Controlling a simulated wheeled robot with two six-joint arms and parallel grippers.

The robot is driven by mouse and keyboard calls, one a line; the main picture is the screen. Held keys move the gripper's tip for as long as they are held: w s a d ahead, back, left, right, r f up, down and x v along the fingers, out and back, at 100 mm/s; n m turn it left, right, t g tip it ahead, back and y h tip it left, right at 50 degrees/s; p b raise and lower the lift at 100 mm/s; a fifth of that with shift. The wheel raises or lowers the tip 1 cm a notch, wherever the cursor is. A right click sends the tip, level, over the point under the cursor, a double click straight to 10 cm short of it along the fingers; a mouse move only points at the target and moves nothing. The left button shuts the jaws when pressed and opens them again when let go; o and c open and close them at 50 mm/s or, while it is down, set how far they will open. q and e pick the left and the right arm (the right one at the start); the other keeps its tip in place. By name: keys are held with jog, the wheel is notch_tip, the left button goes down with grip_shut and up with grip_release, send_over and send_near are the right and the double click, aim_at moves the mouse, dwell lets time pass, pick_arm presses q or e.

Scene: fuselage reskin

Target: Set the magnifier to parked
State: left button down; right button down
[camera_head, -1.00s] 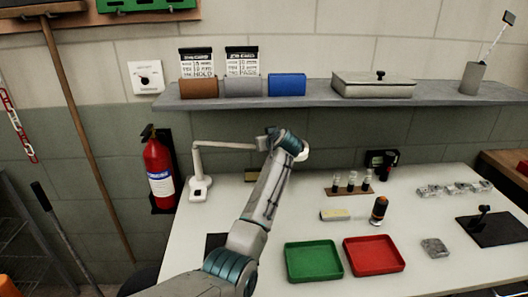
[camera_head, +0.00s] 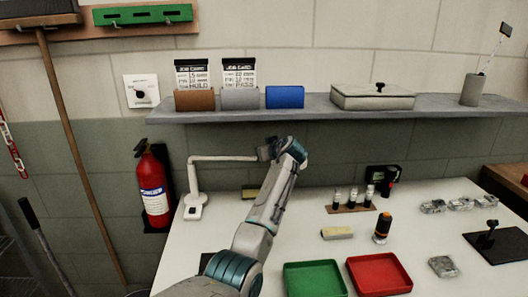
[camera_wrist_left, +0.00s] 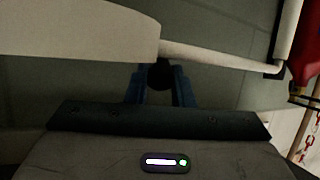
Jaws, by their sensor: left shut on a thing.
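The magnifier is a white jointed stand (camera_head: 195,209) at the table's back left, with an upright post and a near-level arm (camera_head: 225,158) reaching right. My left gripper (camera_head: 265,151) is at the far end of that arm. In the left wrist view the blue fingers (camera_wrist_left: 160,88) are shut on a dark knob (camera_wrist_left: 160,75) beside the magnifier's broad pale head (camera_wrist_left: 80,35). The thin arm (camera_wrist_left: 215,55) runs right to the post. In the head view my arm hides most of the magnifier's head. My right gripper is not in view.
A shelf (camera_head: 310,106) runs above the table. A red fire extinguisher (camera_head: 153,187) hangs to the left. Green (camera_head: 314,280) and red (camera_head: 379,274) trays, a vial rack (camera_head: 351,208) and an orange-topped tool (camera_head: 382,226) stand to the right of my arm.

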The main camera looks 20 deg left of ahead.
pick_arm(q)
jog(key=shift+w+r, duration=0.1)
jog(key=shift+r, duration=0.15)
jog(key=c, duration=1.3)
grip_release()
jog(key=shift+c, duration=0.2)
jog(key=shift+o, duration=0.3)
jog(key=shift+w+f, duration=0.25)
jog(key=shift+f, duration=0.05)
jog(key=shift+s+d+r, duration=0.2)
jog(key=shift+s, duration=0.15)
jog(key=b+v, duration=0.2)
jog(key=v, duration=0.7)
jog(key=shift+s+d+r, duration=0.15)
jog(key=shift+s+d, duration=0.1)
jog(key=shift+s, duration=0.05)
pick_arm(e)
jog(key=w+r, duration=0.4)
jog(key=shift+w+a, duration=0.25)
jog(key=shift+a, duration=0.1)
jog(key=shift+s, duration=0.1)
